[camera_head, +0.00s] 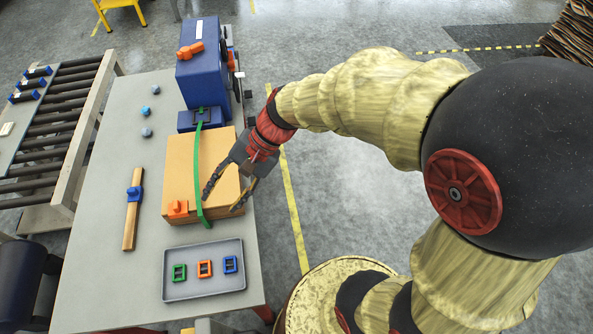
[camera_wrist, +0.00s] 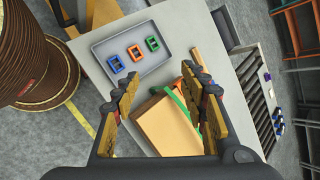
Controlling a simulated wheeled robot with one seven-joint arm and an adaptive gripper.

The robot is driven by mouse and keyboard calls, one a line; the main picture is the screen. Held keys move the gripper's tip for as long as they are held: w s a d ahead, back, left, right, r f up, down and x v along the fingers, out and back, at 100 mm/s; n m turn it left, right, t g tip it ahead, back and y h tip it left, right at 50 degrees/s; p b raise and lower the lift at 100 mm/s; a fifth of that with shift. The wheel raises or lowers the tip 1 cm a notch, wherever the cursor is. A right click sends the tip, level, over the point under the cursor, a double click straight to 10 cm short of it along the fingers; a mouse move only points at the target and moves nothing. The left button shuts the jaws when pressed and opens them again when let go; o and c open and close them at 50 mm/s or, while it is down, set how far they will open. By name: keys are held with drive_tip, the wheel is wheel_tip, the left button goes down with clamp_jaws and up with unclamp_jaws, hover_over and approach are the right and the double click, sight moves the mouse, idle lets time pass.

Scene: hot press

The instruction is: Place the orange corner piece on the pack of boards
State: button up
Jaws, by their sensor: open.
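The pack of boards (camera_head: 212,165) is a light orange-brown block on the table, and it also shows between my fingers in the wrist view (camera_wrist: 165,128). A green strap (camera_head: 197,170) runs along its top and hangs over the near side. The orange corner piece (camera_head: 178,208) sits at the pack's near left corner, apart from my fingers; its exact fit on the edge is too small to tell. My gripper (camera_head: 222,201) is open and empty, with its fingers pointing down over the near right part of the pack. The open fingers frame the wrist view (camera_wrist: 160,78).
A grey tray (camera_head: 178,290) holds green, orange and blue buckle-like pieces in front of the pack. A wooden bar with a blue block (camera_head: 133,195) lies to the left. A blue machine (camera_head: 203,75) stands behind the pack. A roller conveyor (camera_head: 70,115) is beyond the table's left edge.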

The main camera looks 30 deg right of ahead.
drive_tip(key=s+d+r+n+t+h, duration=0.5)
drive_tip(key=s+d+r+n+h, duration=0.3)
drive_tip(key=d+r, duration=0.3)
drive_tip(key=s+d, duration=0.1)
drive_tip(key=d, duration=0.2)
drive_tip(key=shift+s+n, duration=0.3)
drive_tip(key=shift+f, duration=0.1)
drive_tip(key=shift+f+b, duration=0.8)
drive_tip(key=shift+b, duration=0.1)
